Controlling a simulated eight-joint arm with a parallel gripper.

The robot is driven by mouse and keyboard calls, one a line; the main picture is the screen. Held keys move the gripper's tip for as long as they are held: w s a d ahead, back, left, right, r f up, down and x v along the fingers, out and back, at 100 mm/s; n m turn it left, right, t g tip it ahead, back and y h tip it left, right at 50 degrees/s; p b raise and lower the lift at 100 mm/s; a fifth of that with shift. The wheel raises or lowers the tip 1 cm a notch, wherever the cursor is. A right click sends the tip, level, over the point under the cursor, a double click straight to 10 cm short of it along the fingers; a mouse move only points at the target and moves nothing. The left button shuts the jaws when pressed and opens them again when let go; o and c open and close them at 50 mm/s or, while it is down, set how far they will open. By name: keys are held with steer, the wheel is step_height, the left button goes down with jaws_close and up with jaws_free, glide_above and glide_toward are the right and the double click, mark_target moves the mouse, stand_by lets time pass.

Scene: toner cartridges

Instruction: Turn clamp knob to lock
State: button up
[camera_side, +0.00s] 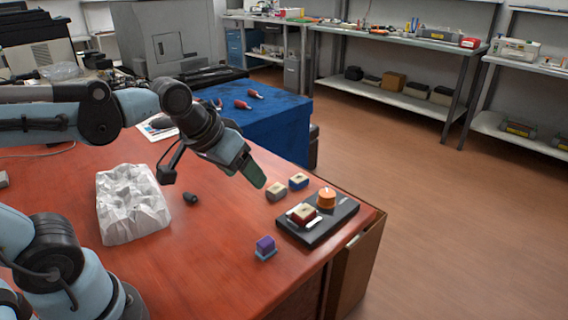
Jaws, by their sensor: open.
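The likely clamp knob is an orange round knob (326,197) standing on the far right part of a black base plate (314,235) near the table's right edge. A red and cream block (304,213) sits on the same plate, left of the knob, with light metal pieces beside it. My gripper (258,180) is above the table, left of and higher than the plate, apart from the knob. Its jaws are open, though the gap between the fingers is hard to see from this side. Nothing shows between them. The knob's marking is too small to read.
A purple block (265,246) stands in front left. A crumpled white bag (131,203) and a small black cylinder (190,199) lie left. The red table (215,275) is clear at front.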

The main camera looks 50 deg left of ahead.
steer(key=w+r+n+g, duration=0.2)
steer(key=w+r+n, duration=0.15)
steer(key=w, duration=0.25)
steer(key=n+g, duration=0.4)
steer(key=n, duration=0.6)
glide_above(326, 192)
step_height(326, 192, down, 5)
step_height(326, 192, down, 12)
steer(key=shift+r, duration=0.25)
steer(key=c, duration=1.1)
steer(key=shift+o, duration=0.2)
